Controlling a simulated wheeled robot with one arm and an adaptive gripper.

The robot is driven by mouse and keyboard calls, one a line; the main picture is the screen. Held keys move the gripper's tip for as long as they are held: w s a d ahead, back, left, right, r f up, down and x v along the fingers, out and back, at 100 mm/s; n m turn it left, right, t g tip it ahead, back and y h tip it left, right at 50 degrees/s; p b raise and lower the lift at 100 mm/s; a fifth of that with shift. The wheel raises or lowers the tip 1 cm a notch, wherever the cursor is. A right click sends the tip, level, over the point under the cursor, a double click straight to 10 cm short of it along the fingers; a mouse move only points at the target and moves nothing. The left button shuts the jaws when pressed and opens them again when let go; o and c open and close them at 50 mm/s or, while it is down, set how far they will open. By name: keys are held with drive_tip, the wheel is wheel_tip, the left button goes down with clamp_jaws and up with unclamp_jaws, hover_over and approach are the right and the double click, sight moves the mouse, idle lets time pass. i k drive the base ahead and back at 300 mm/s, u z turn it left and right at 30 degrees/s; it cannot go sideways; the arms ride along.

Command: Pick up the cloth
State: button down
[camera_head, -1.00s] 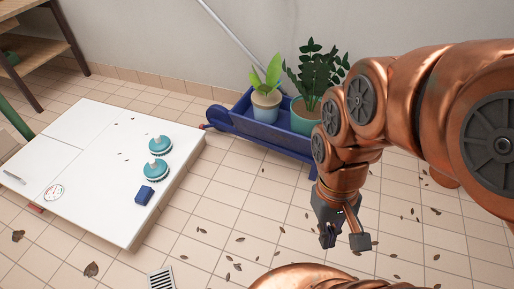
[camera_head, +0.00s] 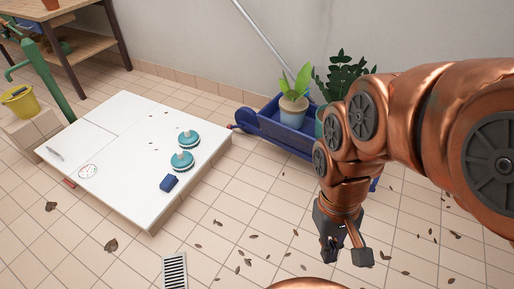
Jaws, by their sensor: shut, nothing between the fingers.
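A small dark blue item (camera_head: 169,182) lies on the near right part of the low white table (camera_head: 105,185). It may be the folded cloth or a sponge; I cannot tell which. No other thing in view looks clearly like a cloth. My gripper (camera_head: 346,252) hangs over the tiled floor, pointing down, well to the right of the table and apart from it. It is shut and empty.
Two teal round brushes (camera_head: 182,161) stand beside the blue item. A blue cart (camera_head: 268,129) with potted plants stands by the wall. A yellow bucket (camera_head: 20,104) is at left. Leaves dot the open floor.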

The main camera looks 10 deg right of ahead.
sight(169, 181)
drive_tip(key=u, duration=0.1)
drive_tip(key=i, duration=0.75)
drive_tip(key=u, duration=1.15)
drive_tip(key=i, duration=1.05)
drive_tip(key=u, duration=1.1)
